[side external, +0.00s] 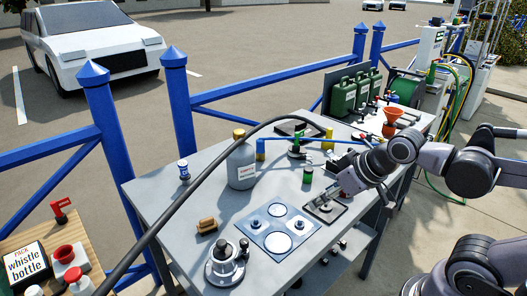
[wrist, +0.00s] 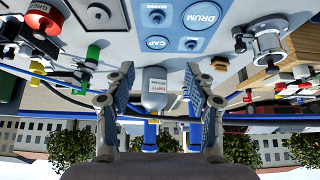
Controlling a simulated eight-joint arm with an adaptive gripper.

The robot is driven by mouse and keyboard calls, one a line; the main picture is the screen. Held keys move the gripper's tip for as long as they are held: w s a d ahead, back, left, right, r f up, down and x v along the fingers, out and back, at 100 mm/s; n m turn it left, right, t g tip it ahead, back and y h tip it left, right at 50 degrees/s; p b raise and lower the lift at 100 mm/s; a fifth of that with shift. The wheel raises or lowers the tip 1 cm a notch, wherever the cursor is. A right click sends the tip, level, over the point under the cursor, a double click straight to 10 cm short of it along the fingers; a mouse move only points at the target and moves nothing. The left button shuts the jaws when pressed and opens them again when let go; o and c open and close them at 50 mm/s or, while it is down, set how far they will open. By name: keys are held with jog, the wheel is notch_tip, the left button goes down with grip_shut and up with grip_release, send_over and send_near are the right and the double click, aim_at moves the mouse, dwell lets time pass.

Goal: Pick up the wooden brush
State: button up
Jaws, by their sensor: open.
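The wooden brush (side external: 207,226) is a small tan block with a darker underside. It lies on the grey table near its left edge, in the side external view. My gripper (side external: 340,190) is over the right half of the table, well to the right of the brush and apart from it. In the wrist view my gripper (wrist: 160,72) has its two fingers spread wide with nothing between them.
A grey bottle (side external: 241,165) stands behind the brush. A round chrome device (side external: 226,264) stands in front of it, and a blue-and-white panel (side external: 278,228) lies to the right. A black hose (side external: 170,215) arches over the table's left side. A blue fence (side external: 180,110) runs behind.

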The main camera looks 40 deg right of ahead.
jog(key=w+a+r+n+g, duration=0.2)
jog(key=w+a+r+n, duration=0.1)
jog(key=w+r, duration=0.15)
jog(key=n+g, duration=0.5)
jog(key=n, duration=0.7)
send_over(206, 219)
notch_tip(206, 219, down, 7)
jog(key=shift+s+r, duration=0.1)
jog(key=shift+f, duration=5.25)
grip_shut()
